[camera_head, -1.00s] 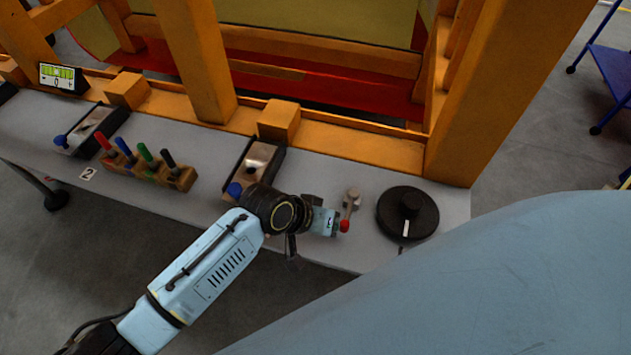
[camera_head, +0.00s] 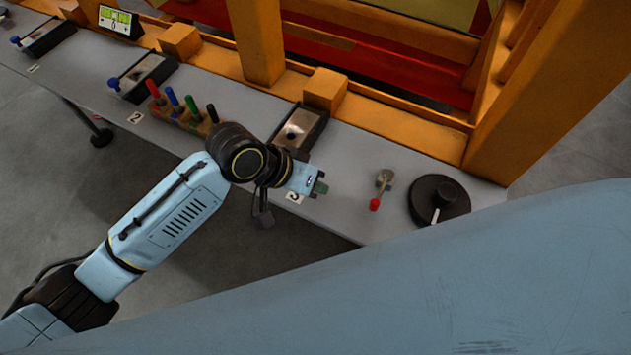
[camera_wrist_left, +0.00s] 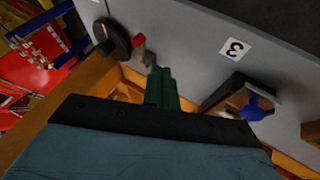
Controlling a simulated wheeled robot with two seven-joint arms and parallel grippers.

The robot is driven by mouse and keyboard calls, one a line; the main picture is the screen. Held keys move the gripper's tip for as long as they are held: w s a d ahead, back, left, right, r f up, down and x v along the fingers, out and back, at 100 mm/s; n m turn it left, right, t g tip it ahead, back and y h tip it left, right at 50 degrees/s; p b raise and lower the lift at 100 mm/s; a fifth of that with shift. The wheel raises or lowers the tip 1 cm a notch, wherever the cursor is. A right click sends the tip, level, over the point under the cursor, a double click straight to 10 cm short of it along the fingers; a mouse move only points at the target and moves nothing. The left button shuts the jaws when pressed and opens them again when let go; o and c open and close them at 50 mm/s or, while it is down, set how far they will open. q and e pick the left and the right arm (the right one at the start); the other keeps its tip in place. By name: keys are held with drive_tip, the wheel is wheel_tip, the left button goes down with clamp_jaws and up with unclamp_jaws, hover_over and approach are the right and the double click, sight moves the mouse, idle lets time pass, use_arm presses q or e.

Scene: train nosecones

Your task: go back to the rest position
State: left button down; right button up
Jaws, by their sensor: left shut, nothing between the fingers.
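My left gripper (camera_head: 320,187) is over the grey console (camera_head: 350,150), left of a small lever with a red tip (camera_head: 375,204). Its green fingers are shut with nothing between them; they also show in the left wrist view (camera_wrist_left: 162,88). A gap of bare console lies between the fingertips and the lever in the head view. My right gripper is not in view. A large pale blue surface fills the lower right of the head view.
A black round dial (camera_head: 438,200) is right of the red-tipped lever. A black and metal box (camera_head: 298,128) lies just behind my left wrist. Several coloured pegs (camera_head: 184,108) stand further left. Orange posts (camera_head: 258,45) rise along the console's back edge.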

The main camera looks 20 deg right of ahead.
use_arm(q)
drive_tip(key=shift+s, duration=0.1)
idle(0.5)
drive_tip(key=s+a+f+n+t+y, duration=0.1)
drive_tip(key=s+a+n+y, duration=0.2)
drive_tip(key=a, duration=0.8)
drive_tip(key=s+a+f+n+t+y, duration=0.1)
drive_tip(key=s+a+n+t+y, duration=0.1)
drive_tip(key=s+a, duration=0.65)
drive_tip(key=s+a+f+n+t+y, duration=0.1)
drive_tip(key=a+n+y, duration=0.15)
drive_tip(key=a, duration=1.05)
wheel_tip(320, 180, down, 30)
drive_tip(key=s+f+g+b, duration=0.1)
drive_tip(key=b, duration=0.6)
drive_tip(key=s+a+f+b, duration=0.1)
drive_tip(key=s+f+b, duration=0.2)
drive_tip(key=s+f, duration=0.5)
drive_tip(key=s+a+f+g+b, duration=0.1)
drive_tip(key=s+a+f+b, duration=0.1)
drive_tip(key=s+f, duration=0.7)
wheel_tip(320, 180, down, 5)
drive_tip(key=shift+r+g+b, duration=0.1)
drive_tip(key=shift+g+b, duration=0.2)
drive_tip(key=shift+b, duration=0.5)
